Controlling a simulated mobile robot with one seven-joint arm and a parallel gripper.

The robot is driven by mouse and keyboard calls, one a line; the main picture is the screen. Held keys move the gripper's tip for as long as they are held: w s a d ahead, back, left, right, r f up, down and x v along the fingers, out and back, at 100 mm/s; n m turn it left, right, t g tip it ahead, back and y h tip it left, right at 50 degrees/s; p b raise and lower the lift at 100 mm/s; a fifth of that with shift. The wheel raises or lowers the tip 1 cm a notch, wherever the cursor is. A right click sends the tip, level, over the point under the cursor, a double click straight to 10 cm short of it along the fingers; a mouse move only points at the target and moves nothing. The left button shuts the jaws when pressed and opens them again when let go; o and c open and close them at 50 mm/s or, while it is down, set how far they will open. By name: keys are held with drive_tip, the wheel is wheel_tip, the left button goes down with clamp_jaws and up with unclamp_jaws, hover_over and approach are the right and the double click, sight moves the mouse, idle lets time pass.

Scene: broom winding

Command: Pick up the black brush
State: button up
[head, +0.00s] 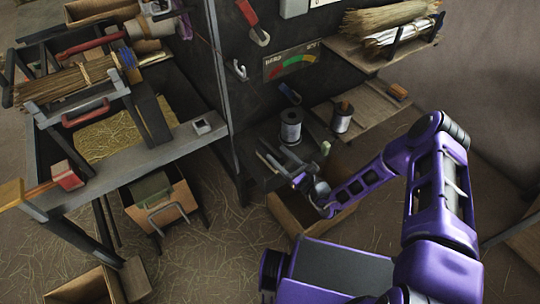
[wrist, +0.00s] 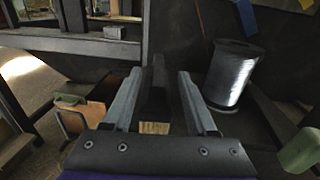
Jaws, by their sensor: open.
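In the wrist view my gripper (wrist: 158,78) shows two grey fingers spread apart. A dark upright shape stands between or beyond them, with a tan patch below it. It may be the black brush or part of the stand; I cannot tell which. No black brush is clearly identifiable in the head view. I see nothing clamped between the fingers.
A wire spool (head: 290,127) stands close beside my gripper; it also shows in the wrist view (wrist: 232,78). A green object (head: 325,148) is to the right. A wooden crate (head: 285,217) sits below. A workbench (head: 165,148) with straw bundles is at left.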

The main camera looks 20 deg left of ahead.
sight(270, 147)
drive_tip(key=x, duration=0.5)
drive_tip(key=shift+s, duration=0.1)
clamp_jaws()
drive_tip(key=shift+r, duration=0.1)
